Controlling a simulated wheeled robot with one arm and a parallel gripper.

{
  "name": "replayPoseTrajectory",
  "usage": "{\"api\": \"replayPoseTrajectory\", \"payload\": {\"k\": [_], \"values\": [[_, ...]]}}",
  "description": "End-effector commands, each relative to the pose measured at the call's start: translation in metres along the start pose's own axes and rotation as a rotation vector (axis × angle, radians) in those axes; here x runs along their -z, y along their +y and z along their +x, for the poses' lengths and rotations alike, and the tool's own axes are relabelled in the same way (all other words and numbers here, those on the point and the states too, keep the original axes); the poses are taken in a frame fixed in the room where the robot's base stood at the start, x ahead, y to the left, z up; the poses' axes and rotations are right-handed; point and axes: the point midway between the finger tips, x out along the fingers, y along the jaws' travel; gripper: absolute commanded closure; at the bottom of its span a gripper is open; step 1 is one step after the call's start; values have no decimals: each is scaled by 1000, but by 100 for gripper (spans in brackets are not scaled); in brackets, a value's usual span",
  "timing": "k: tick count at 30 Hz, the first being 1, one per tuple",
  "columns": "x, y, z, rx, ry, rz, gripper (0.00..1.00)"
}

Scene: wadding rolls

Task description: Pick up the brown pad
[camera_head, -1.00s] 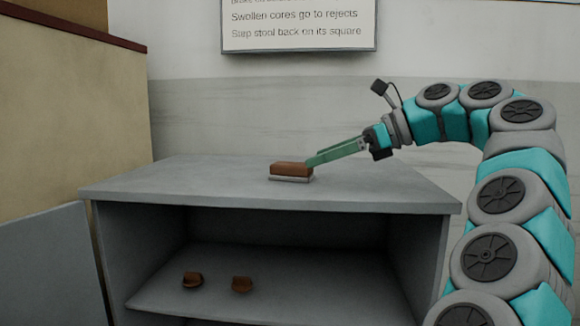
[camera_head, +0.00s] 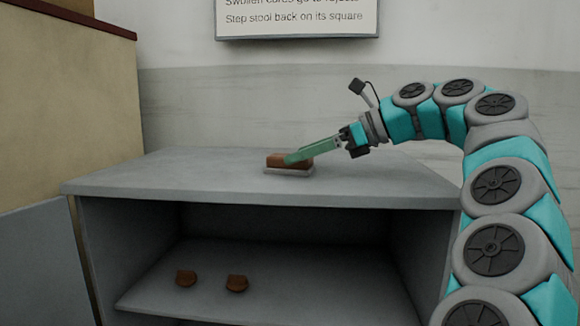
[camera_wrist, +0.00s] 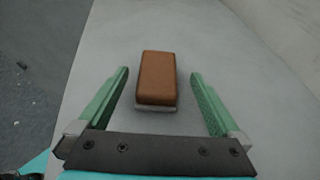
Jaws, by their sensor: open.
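The brown pad (camera_head: 276,160) is a small block on a thin grey base (camera_head: 288,172) on top of the grey cabinet (camera_head: 140,175). In the wrist view the brown pad (camera_wrist: 157,78) lies between the two green fingers, with a gap on each side. My gripper (camera_head: 290,158) reaches in from the right and covers part of the pad in the head view. My gripper (camera_wrist: 160,82) is open and holds nothing.
Two small brown pieces (camera_head: 186,278) (camera_head: 237,283) lie on the lower shelf (camera_head: 290,285) inside the open cabinet. A tan box-like unit (camera_head: 65,100) stands at the left. A sign (camera_head: 295,15) hangs on the wall behind. The cabinet top around the pad is clear.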

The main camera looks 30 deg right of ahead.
Motion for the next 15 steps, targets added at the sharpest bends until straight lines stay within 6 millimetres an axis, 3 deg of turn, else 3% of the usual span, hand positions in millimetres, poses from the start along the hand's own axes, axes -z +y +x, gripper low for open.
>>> {"api": "replayPoseTrajectory", "payload": {"k": [8, 15], "values": [[4, 4, 33, -4, 2, -1, 0], [4, 3, 36, -1, 1, -1, 0]]}}
